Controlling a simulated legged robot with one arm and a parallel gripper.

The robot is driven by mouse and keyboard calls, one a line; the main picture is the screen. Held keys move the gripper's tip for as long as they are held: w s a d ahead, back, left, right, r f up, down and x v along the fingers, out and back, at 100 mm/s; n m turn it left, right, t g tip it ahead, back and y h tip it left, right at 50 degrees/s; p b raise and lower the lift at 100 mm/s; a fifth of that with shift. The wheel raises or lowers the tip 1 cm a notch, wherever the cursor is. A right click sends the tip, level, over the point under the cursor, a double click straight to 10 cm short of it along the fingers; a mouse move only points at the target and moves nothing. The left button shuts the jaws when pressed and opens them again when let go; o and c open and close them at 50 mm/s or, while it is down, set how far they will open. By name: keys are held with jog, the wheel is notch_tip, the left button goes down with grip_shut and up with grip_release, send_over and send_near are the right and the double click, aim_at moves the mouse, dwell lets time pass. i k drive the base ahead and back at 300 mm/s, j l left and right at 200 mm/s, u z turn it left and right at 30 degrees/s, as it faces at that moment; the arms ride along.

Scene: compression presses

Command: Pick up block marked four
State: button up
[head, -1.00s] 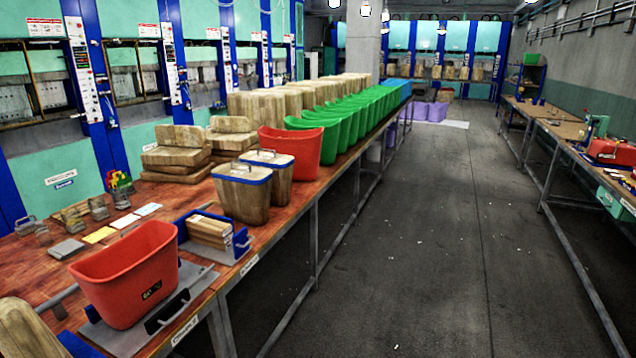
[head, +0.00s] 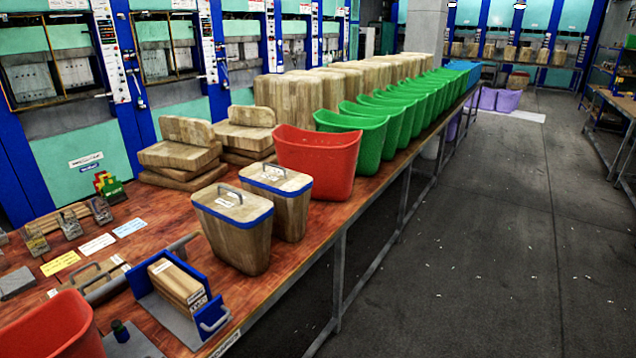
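I cannot make out a four on any block. Several small grey blocks or holders stand in a row at the left of the red-brown table, among them one grey block (head: 101,210). Wooden boards (head: 178,284) with small labels sit in a blue holder at the table's front edge. Stacked wooden blocks (head: 180,155) lie farther back. Two wooden blocks with blue rims and handles, one nearer (head: 237,235) and one behind it (head: 284,205), stand upright on the table. My gripper is not in view.
A red bin (head: 50,325) is cut off at the lower left. Another red bin (head: 318,165) and a row of green bins (head: 355,140) continue along the table (head: 290,268). Presses (head: 65,75) line the left wall. The grey floor (head: 480,240) right of the table is clear.

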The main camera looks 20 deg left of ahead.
aim_at(289, 191)
jog(key=i+u, duration=0.25)
jog(key=i, duration=0.2)
jog(key=i+l+u, duration=0.25)
jog(key=i, duration=0.2)
jog(key=i+l+u, duration=0.1)
jog(key=i+u, duration=0.2)
jog(key=i+l+u, duration=0.25)
jog(key=i, duration=0.25)
